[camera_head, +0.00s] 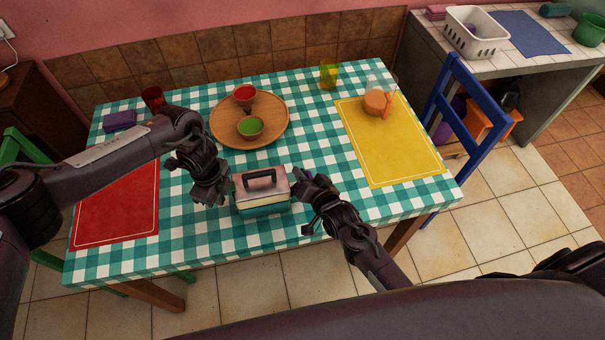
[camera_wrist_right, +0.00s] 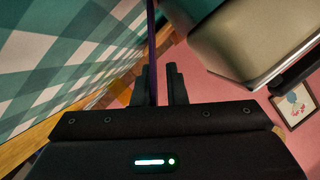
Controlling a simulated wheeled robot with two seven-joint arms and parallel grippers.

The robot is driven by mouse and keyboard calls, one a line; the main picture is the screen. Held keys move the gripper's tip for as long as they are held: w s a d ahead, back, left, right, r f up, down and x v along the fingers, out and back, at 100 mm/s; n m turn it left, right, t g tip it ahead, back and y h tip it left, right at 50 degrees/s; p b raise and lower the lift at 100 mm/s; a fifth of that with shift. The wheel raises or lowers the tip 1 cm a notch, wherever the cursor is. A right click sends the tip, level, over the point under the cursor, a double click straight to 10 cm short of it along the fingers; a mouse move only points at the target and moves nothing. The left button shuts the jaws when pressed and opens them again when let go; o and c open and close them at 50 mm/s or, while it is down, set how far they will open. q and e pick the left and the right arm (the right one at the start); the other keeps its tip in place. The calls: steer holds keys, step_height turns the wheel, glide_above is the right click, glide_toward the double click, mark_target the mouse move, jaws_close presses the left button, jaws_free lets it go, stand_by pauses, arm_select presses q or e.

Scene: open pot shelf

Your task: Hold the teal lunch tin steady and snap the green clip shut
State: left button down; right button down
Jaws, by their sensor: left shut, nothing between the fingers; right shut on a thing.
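The lunch tin (camera_head: 263,200), with a grey lid, dark handle, pale middle and teal base, sits near the front edge of the table. I cannot make out the green clip. My left gripper (camera_head: 222,198) is at the tin's left end, shut with nothing in it; whether it touches the tin I cannot tell. My right gripper (camera_head: 308,200) is close to the tin's right end. In the right wrist view its fingers (camera_wrist_right: 160,85) are shut on a thin dark purple strip (camera_wrist_right: 152,40) that I cannot identify. Part of the tin (camera_wrist_right: 245,40) shows at upper right there.
A wooden tray (camera_head: 278,108) with red and green bowls stands behind the tin. A red mat (camera_head: 120,205) lies left, a yellow mat (camera_head: 390,150) right. A blue chair (camera_head: 470,100) stands at the right edge. The checked cloth (camera_head: 315,150) is clear between tin and yellow mat.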

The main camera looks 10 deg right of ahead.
arm_select(q)
steer(key=shift+a, duration=1.6)
arm_select(e)
steer(key=shift+s+f, duration=0.1)
steer(key=shift+f, duration=0.1)
arm_select(q)
step_height(320, 180, up, 9)
arm_select(e)
steer(key=c, duration=0.6)
jaws_free()
steer(key=shift+r, duration=0.2)
arm_select(q)
steer(key=shift+r, duration=0.1)
arm_select(e)
steer(key=shift+p+v, duration=1.15)
steer(key=shift+v, duration=0.1)
arm_select(q)
steer(key=shift+r+p, duration=0.85)
steer(key=shift+r, duration=1.05)
arm_select(e)
steer(key=shift+v, duration=1.2)
